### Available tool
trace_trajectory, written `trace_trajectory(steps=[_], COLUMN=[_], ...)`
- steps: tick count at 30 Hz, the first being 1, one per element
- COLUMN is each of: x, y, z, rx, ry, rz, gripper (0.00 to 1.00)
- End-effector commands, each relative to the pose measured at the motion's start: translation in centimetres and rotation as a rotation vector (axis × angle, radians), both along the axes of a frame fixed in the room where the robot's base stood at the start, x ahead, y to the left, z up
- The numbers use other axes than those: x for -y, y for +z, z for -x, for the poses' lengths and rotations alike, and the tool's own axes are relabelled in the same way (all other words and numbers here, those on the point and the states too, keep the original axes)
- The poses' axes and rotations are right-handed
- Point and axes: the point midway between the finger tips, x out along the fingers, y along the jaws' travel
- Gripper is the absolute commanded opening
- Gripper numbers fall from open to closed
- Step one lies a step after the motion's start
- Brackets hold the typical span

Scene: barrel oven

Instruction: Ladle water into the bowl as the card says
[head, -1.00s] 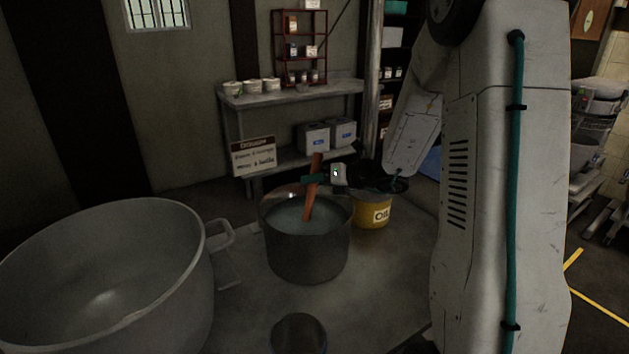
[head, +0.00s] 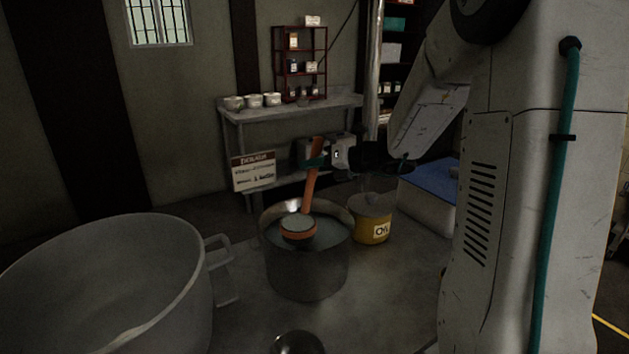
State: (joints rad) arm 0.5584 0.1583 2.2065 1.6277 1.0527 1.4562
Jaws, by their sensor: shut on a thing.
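My gripper (head: 318,161) is shut on the orange-brown handle of the ladle (head: 311,187). The ladle stands nearly upright, and its round cup shows over the water pot, holding greyish liquid. I cannot tell whether the cup's underside still touches the water. The dark metal pot (head: 305,275) holds the water (head: 335,229). The large grey bowl (head: 185,300) is at the lower left and looks empty in the part I see. The white card (head: 253,172) stands behind the pot; its lettering is too blurred to read surely.
A yellow oil bucket (head: 371,222) stands just right of the pot. A grey shelf table (head: 290,106) with small tubs is behind. The bowl's handle (head: 220,265) sticks out toward the pot. A dark rounded object (head: 298,343) is at the bottom edge.

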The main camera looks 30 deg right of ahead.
Motion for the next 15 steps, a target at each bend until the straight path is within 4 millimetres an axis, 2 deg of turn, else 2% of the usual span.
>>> trace_trajectory(steps=[9,15], x=[0.0,0.0], y=[4.5,6.3], z=[0.0,0.0], rx=[0.003,0.001], ry=[0.000,0.000], rz=[0.002,0.000], gripper=[0.00,0.00])
